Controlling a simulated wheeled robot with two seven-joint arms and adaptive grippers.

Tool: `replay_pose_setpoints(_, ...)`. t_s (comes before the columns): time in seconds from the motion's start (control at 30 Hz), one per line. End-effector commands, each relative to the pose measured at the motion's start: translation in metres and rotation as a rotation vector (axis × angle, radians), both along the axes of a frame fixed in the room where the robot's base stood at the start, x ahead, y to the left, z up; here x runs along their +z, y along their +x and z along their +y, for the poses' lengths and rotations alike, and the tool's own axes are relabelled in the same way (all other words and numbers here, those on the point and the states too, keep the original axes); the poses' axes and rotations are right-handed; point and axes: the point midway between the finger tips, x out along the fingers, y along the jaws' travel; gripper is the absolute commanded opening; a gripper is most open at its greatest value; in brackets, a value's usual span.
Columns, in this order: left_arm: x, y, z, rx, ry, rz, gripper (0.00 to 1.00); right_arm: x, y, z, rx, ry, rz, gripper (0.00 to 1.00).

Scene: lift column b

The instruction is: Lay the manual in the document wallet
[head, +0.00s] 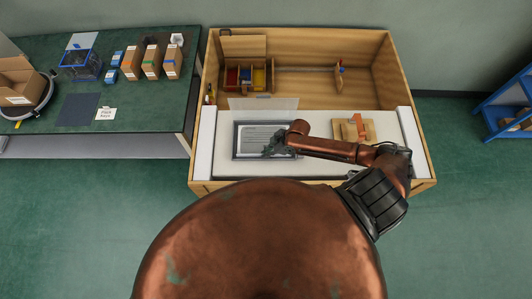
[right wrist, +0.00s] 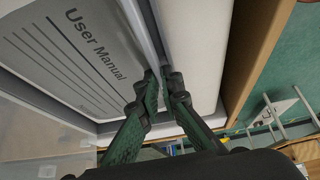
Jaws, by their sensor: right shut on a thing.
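The manual (head: 258,134) is a grey booklet with lines of print, lying over the dark-framed document wallet (head: 235,154). In the right wrist view, its cover (right wrist: 75,60) reads "User Manual". The wallet's clear flap (head: 263,103) stands open behind it. My right gripper (head: 268,152) reaches over from the right. In the right wrist view, its green fingers (right wrist: 162,84) are shut at the manual's near long edge, one on each side. The fingers hide the contact, and I cannot tell how far the manual is down in the wallet. My left gripper is not in view.
A wooden crate (head: 428,160) surrounds the white foam bed. A tan item with an orange part (head: 354,130) lies right of the wallet, under my arm. A compartment box (head: 247,77) stands at the back left. A green bench (head: 140,135) with boxes stands left.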

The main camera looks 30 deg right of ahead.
Motion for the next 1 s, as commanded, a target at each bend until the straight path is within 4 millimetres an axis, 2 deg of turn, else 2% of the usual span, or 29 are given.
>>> replay_pose_setpoints(0.43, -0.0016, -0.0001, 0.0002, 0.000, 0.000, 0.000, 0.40, -0.0024, 0.0003, 0.0003, 0.001, 0.001, -0.001, 0.00)
replay_pose_setpoints(0.47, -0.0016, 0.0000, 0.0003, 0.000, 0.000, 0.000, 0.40, -0.0024, 0.0002, 0.0004, 0.001, 0.001, -0.001, 0.07)
replay_pose_setpoints(0.73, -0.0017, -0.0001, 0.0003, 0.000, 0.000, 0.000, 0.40, -0.0028, -0.0003, 0.0007, 0.001, 0.001, 0.000, 0.25)
replay_pose_setpoints(1.0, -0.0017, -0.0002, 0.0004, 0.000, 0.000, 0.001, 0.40, -0.0035, -0.0012, 0.0004, 0.000, 0.000, 0.002, 0.26)
